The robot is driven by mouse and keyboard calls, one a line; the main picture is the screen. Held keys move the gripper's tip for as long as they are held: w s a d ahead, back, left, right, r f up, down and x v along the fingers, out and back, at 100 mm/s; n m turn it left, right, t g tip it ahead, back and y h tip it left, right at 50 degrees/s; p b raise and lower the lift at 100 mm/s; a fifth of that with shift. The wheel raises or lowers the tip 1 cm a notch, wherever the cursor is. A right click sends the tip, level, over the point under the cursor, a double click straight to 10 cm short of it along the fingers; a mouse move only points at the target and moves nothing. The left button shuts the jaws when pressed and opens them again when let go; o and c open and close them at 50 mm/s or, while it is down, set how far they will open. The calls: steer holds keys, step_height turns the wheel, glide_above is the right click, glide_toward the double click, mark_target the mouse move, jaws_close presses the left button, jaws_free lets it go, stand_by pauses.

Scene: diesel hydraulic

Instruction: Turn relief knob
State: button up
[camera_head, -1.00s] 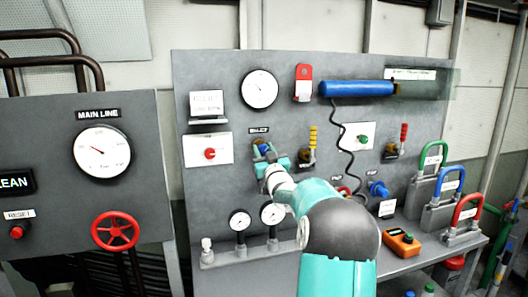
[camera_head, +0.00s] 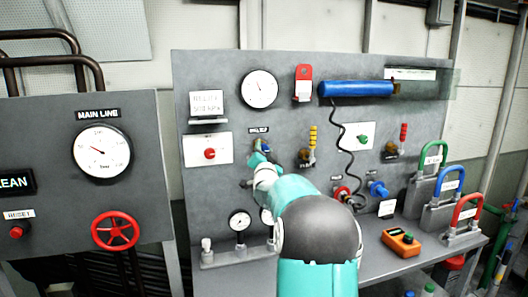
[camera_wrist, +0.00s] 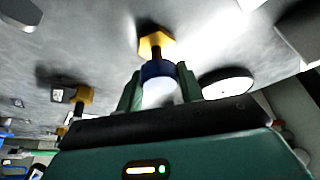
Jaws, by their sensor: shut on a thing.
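The relief knob is blue and sits under a small label on the grey upright panel. Only a bit of the relief knob (camera_head: 265,146) shows in the head view behind my gripper (camera_head: 259,157). In the wrist view the blue knob (camera_wrist: 158,70) stands on a dark stem in front of a yellow hex nut (camera_wrist: 156,43). The two green fingers of my gripper (camera_wrist: 160,82) are on either side of it and shut on it. A pale end of the knob shows between the fingers.
A large gauge (camera_head: 260,89) and a small readout card (camera_head: 207,103) are above the knob. A red button on a white plate (camera_head: 209,150) is to the left, a yellow-handled valve (camera_head: 309,145) to the right. Small gauges (camera_head: 240,221) are below; my arm partly covers one.

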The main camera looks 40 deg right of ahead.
steer(key=m+g, duration=0.1)
steer(key=m, duration=0.2)
steer(key=m+g, duration=0.1)
steer(key=m, duration=0.2)
steer(key=shift+m+g, duration=0.4)
steer(key=shift+m+g+y, duration=0.3)
steer(key=shift+m+g, duration=0.5)
steer(key=shift+m, duration=1.5)
steer(key=o, duration=1)
steer(key=shift+s, duration=0.1)
steer(key=v, duration=1.3)
steer(key=shift+s+a, duration=0.2)
steer(key=shift+a, duration=0.15)
